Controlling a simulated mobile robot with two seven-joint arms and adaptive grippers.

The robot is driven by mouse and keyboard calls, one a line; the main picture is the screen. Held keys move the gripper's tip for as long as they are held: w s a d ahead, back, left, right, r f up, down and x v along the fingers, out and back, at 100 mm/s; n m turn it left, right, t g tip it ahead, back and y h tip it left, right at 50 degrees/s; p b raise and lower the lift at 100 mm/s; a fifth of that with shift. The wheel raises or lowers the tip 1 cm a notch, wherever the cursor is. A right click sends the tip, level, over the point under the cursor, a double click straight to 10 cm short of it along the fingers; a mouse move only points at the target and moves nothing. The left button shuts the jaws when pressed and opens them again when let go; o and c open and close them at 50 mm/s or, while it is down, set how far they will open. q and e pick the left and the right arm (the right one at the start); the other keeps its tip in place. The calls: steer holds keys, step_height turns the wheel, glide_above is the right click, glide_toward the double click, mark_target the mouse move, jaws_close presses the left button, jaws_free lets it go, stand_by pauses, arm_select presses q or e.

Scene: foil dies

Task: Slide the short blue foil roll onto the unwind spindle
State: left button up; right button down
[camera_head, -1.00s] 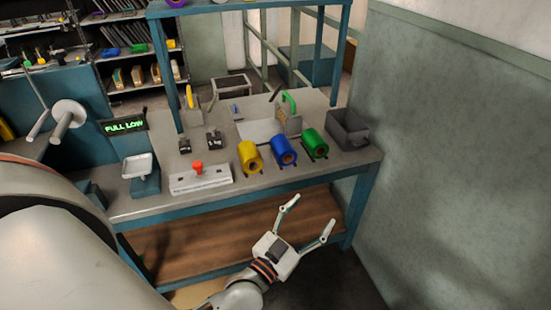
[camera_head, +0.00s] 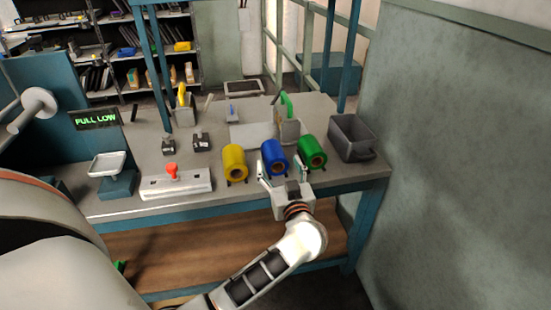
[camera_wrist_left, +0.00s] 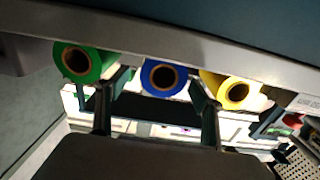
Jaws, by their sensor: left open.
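The short blue foil roll (camera_head: 268,152) lies on the bench between a yellow roll (camera_head: 232,158) and a green roll (camera_head: 305,148), its open core facing me. My left gripper (camera_head: 283,173) is open and empty at the bench's front edge, just in front of the blue roll. In the left wrist view the blue roll (camera_wrist_left: 147,73) shows between and beyond the spread fingers (camera_wrist_left: 157,112). What looks like the unwind spindle, a pale disc with a rod (camera_head: 40,102), is at the far left and partly cut off. My right gripper is out of view.
A grey bin (camera_head: 350,140) stands right of the green roll. A red-knobbed box (camera_head: 178,188), a scale (camera_head: 108,163) and a FULL LOW sign (camera_head: 95,118) stand left of the rolls. A wall (camera_head: 455,170) bounds the right side.

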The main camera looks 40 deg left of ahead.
arm_select(q)
steer(key=x, duration=0.1)
steer(key=b+x, duration=0.1)
steer(key=x, duration=0.1)
steer(key=f+b+x, duration=0.1)
steer(key=x, duration=0.1)
steer(key=shift+a, duration=0.2)
steer(key=shift+w+a+r, duration=0.1)
steer(key=shift+a+r, duration=0.1)
steer(key=shift+r, duration=0.15)
steer(key=c, duration=1.5)
